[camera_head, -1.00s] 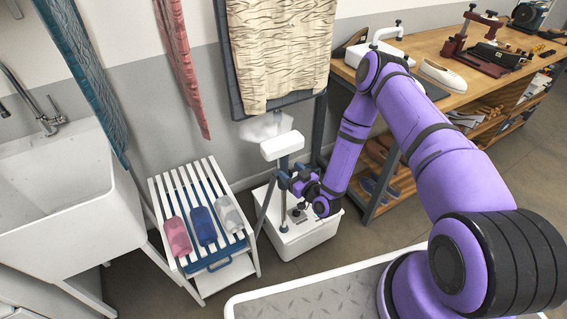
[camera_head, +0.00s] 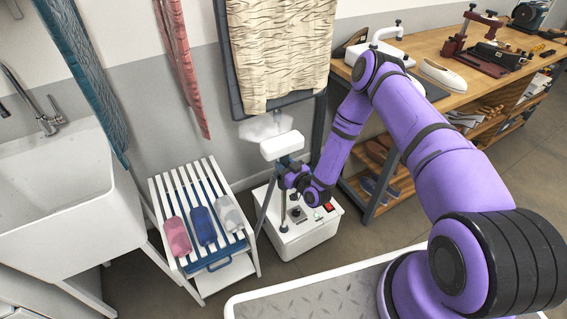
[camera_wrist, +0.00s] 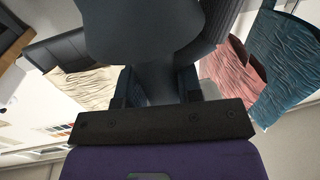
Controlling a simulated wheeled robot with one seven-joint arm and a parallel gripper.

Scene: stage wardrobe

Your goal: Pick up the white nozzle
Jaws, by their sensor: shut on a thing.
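The white nozzle (camera_head: 282,145) is a wide white head on a dark blue-grey handle, upright above the white steamer base in the head view. My gripper (camera_head: 285,171) is at the handle just below the white head and is shut on it. The fingers are small and partly hidden there by my wrist. In the wrist view, a large dark grey shape, apparently the handle (camera_wrist: 155,35), fills the top middle between the fingers of my gripper (camera_wrist: 162,90). The white head cannot be made out there.
The white steamer base (camera_head: 305,236) with knobs stands on the floor below. A patterned cloth (camera_head: 275,55) hangs on a board behind. A wooden workbench (camera_head: 440,42) is at right, a sink (camera_head: 60,190) at left.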

